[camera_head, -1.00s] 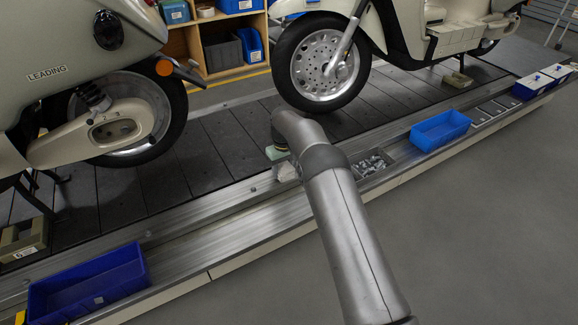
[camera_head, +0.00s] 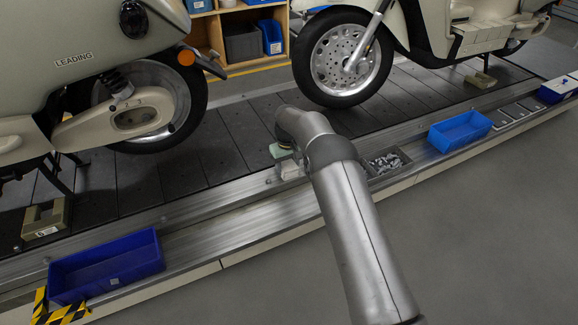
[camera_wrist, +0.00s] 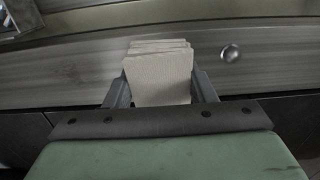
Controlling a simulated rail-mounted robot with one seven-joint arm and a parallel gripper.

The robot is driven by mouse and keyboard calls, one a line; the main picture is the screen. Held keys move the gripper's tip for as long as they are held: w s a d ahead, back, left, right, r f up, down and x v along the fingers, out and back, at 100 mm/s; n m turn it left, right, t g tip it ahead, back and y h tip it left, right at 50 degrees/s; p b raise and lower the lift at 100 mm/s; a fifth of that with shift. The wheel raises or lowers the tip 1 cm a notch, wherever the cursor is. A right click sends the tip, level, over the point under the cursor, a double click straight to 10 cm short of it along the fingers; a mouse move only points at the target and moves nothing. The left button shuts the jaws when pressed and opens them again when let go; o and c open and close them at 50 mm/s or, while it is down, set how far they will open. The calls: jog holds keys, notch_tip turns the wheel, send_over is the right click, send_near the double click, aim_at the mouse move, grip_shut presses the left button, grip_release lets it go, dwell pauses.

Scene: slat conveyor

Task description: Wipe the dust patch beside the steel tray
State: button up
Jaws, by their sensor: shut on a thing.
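My gripper (camera_head: 288,168) is over the metal edge rail of the conveyor, left of the steel tray (camera_head: 371,173), which holds small metal parts. In the wrist view my gripper (camera_wrist: 161,88) is shut on a pale, layered, folded cloth (camera_wrist: 160,72). The cloth sticks out past the fingers over the rail; I cannot tell whether it touches. A corner of what looks like the tray (camera_wrist: 22,22) shows at the wrist view's top left. Faint grey mottling (camera_wrist: 62,72) on the rail may be the dust patch; I cannot tell surely.
A round bolt head (camera_wrist: 231,53) sits on the rail near the cloth. Blue bins stand at left (camera_head: 107,267) and right (camera_head: 460,131) along the rail (camera_head: 200,229). Two scooters stand on the dark slats behind. The grey floor in front is clear.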

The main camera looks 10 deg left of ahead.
aim_at(288, 164)
jog(key=shift+r+p, duration=1.7)
jog(key=shift+r, duration=1.35)
jog(key=shift+r+p, duration=0.95)
jog(key=shift+r, duration=0.5)
